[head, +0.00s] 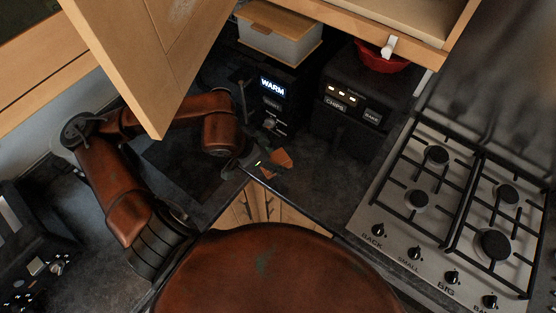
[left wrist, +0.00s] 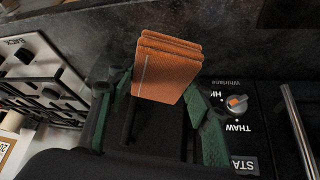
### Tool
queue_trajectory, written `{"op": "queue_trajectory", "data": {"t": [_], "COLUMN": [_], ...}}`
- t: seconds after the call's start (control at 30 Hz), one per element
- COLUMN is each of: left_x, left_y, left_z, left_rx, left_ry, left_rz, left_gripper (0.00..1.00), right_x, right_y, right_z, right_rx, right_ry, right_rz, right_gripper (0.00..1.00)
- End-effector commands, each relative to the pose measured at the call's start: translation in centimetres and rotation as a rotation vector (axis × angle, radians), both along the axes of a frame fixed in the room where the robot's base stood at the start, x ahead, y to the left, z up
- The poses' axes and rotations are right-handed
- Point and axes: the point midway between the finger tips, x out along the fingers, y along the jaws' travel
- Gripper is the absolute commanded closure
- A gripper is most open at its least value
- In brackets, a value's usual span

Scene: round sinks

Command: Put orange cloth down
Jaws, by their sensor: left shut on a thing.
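The orange cloth (left wrist: 168,65) is a folded, layered block in the left wrist view, between the green fingers of my left gripper (left wrist: 158,92). My left gripper is shut on it. In the head view the cloth (head: 282,158) is a small orange patch at the tip of my left gripper (head: 262,164), above the dark counter near its front edge. Whether the cloth touches the counter I cannot tell. My right gripper is in neither view.
A black appliance reading WARM (head: 272,86) and a second black appliance (head: 345,97) stand behind the cloth. A gas stove (head: 411,226) is at the right. A wooden cabinet door (head: 150,50) hangs open above my left arm. Bare dark counter (head: 315,190) lies right of the cloth.

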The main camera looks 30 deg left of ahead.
Motion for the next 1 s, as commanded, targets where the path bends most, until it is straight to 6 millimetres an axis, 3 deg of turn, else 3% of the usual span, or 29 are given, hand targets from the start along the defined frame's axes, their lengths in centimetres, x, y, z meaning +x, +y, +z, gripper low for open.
{"op": "queue_trajectory", "data": {"t": [0.1,0.37,0.53,0.8,1.0], "left_x": [2.2,4.9,5.7,5.9,6.0], "left_y": [1.1,2.4,2.8,2.9,3.0], "left_z": [-1.5,-5.1,-6.1,-9.4,-9.6], "left_rx": [-0.007,-0.005,-0.003,-0.003,-0.001], "left_ry": [0.009,0.005,0.004,0.004,0.003], "left_rz": [0.01,0.007,0.006,0.006,0.004], "left_gripper": [0.93,0.93,0.93,0.93,0.93], "right_x": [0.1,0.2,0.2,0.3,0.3], "right_y": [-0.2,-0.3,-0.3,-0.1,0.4], "right_z": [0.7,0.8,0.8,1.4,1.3], "right_rx": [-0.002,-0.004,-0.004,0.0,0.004], "right_ry": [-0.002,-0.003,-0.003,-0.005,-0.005], "right_rz": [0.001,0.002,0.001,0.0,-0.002], "right_gripper": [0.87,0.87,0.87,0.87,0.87]}}
